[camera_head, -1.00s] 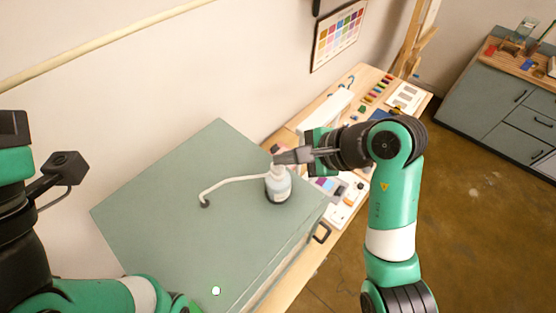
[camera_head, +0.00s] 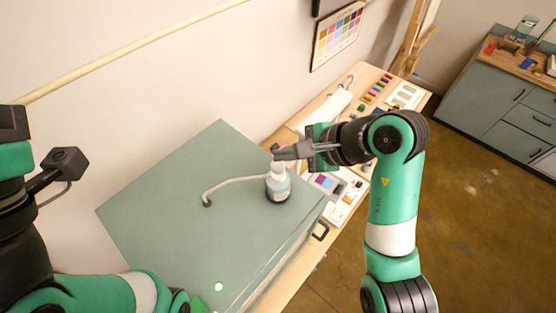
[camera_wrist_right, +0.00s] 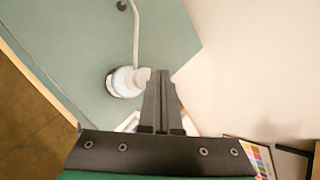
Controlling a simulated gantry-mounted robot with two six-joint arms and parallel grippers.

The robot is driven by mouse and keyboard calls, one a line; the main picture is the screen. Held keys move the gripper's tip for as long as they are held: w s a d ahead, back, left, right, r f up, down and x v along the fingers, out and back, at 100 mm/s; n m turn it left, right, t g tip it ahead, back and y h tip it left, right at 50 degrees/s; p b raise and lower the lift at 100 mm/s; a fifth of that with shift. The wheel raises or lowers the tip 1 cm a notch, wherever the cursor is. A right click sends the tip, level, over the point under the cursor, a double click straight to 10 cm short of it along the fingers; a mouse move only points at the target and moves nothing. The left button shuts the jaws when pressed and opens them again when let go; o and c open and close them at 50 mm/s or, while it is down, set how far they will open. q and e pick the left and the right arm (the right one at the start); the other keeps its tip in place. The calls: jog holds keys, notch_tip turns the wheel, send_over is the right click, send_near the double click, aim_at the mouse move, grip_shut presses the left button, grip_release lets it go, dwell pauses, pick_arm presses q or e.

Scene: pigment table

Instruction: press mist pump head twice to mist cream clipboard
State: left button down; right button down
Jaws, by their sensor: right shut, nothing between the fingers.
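A white pump bottle (camera_head: 278,189) with a pale label stands upright on the grey-green box top. Its white pump head (camera_head: 278,168) faces up, and a pale tube (camera_head: 235,183) runs from it to a dark end on the box. My right gripper (camera_head: 276,153) is shut and empty, its fingertips just above the pump head; contact cannot be told. In the right wrist view the closed fingers (camera_wrist_right: 160,82) overlap the picture beside the bottle (camera_wrist_right: 124,82). My left arm shows at the left, but its gripper does not. I cannot surely make out the cream clipboard.
The grey-green box (camera_head: 160,205) has a broad bare top. A wooden table (camera_head: 284,284) extends behind it with paint palettes and a white item (camera_head: 328,110). A colour chart (camera_head: 338,38) hangs on the wall. A grey cabinet (camera_head: 505,105) stands at the far right.

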aim_at(283, 165)
jog(key=shift+r+p, duration=0.85)
jog(key=shift+r, duration=1.65)
dwell(0.8)
